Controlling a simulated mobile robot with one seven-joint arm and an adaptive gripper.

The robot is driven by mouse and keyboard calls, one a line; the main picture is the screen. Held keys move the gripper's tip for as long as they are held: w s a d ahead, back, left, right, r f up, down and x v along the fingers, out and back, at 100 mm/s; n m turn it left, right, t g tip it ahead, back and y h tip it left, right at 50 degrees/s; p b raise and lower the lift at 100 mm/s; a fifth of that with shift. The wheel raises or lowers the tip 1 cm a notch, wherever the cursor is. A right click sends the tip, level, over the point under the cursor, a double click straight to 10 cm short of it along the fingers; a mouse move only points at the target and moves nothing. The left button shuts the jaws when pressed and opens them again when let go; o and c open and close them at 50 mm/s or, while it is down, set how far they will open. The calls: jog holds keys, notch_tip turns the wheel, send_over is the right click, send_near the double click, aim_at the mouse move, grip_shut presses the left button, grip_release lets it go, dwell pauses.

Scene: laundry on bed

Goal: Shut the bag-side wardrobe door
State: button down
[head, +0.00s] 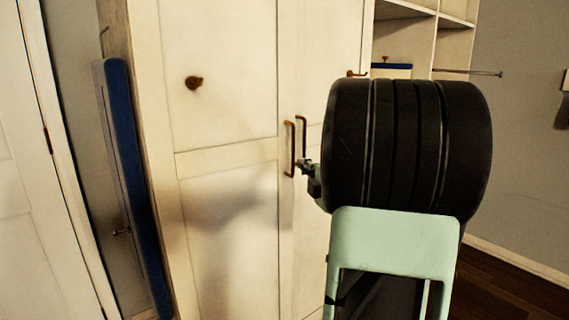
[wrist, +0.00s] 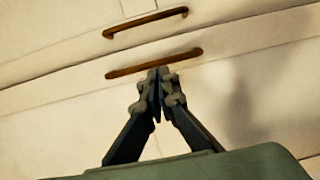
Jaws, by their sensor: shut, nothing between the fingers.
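The cream wardrobe has a left door (head: 225,225) and a right door (head: 325,60), with a vertical brass handle on each near the seam: the left handle (head: 290,148) and the right handle (head: 302,134). Both handles also show in the wrist view, one farther (wrist: 146,22) and one nearer (wrist: 150,64). Both doors look shut or nearly so; I cannot tell if a small gap is left. My gripper (head: 303,166) is shut and empty, its fingertips (wrist: 160,72) at the nearer handle. I cannot tell whether they touch it. No bag is in view, so the bag side is unclear.
A brown knob or hook (head: 194,83) sits on the left door. A blue ironing board (head: 130,185) leans beside the wardrobe's left side. Open shelves (head: 405,35) are at the upper right, with a thin rod (head: 470,72). Dark floor (head: 510,290) is clear at the lower right.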

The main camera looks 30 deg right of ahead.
aim_at(293, 155)
jog(key=x, duration=0.4)
jog(key=shift+w, duration=0.25)
jog(key=w, duration=0.1)
jog(key=w+n+y+p, duration=0.1)
jog(key=w, duration=0.1)
jog(key=w+d+y, duration=0.1)
jog(key=shift+w, duration=0.4)
jog(key=shift+a+r+n, duration=0.1)
jog(key=shift+r+n, duration=0.1)
jog(key=shift+n, duration=0.1)
jog(key=shift+r, duration=0.1)
jog(key=shift+a, duration=0.1)
